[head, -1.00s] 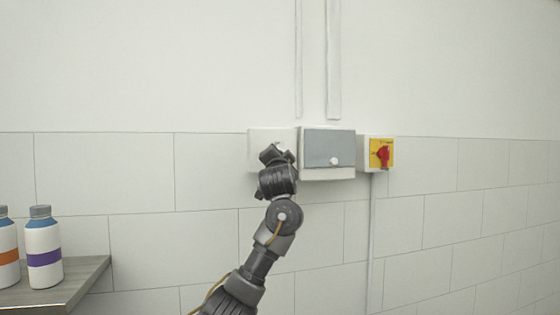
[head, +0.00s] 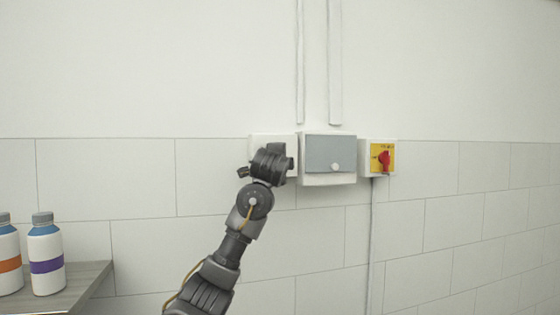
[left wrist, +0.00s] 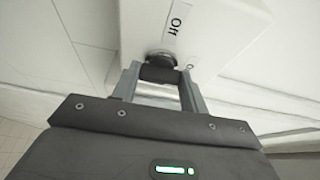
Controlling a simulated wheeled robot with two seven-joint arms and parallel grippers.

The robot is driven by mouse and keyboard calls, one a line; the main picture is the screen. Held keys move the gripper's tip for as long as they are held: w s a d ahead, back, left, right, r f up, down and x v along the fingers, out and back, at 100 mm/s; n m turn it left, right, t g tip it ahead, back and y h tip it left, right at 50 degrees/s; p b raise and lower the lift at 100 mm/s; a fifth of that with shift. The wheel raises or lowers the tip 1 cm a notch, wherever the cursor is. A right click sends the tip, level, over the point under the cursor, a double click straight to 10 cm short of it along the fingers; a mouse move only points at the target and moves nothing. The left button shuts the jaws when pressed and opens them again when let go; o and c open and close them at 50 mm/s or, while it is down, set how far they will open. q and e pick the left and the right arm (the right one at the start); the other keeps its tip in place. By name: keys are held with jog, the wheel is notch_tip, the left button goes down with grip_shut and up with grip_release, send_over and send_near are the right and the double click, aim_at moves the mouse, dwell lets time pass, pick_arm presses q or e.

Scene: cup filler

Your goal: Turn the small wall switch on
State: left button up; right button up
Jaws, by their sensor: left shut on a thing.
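The small wall switch is a white box (head: 262,140) on the wall, left of a grey-lidded box. My left gripper (head: 268,162) is in front of it and hides most of its face. In the left wrist view, the white switch box (left wrist: 225,25) has a label reading "Off" (left wrist: 175,24). Its dark round knob (left wrist: 160,58) is between the fingertips of my left gripper (left wrist: 161,76), which is shut on it. The knob's exact angle is hard to tell. My right gripper is not in view.
The grey-lidded box (head: 330,153) is close on the right, then a yellow switch with a red handle (head: 384,160). Two bottles (head: 46,255) stand on a shelf (head: 85,285) at lower left. The wall left of the switch is bare.

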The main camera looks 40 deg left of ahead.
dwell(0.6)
pick_arm(q)
jog(key=o, duration=1)
jog(key=shift+d, duration=0.1)
jog(key=b+v, duration=0.6)
jog(key=v, duration=0.4)
jog(key=shift+s+d, duration=0.1)
jog(key=shift+s, duration=0.2)
jog(key=shift+f, duration=0.1)
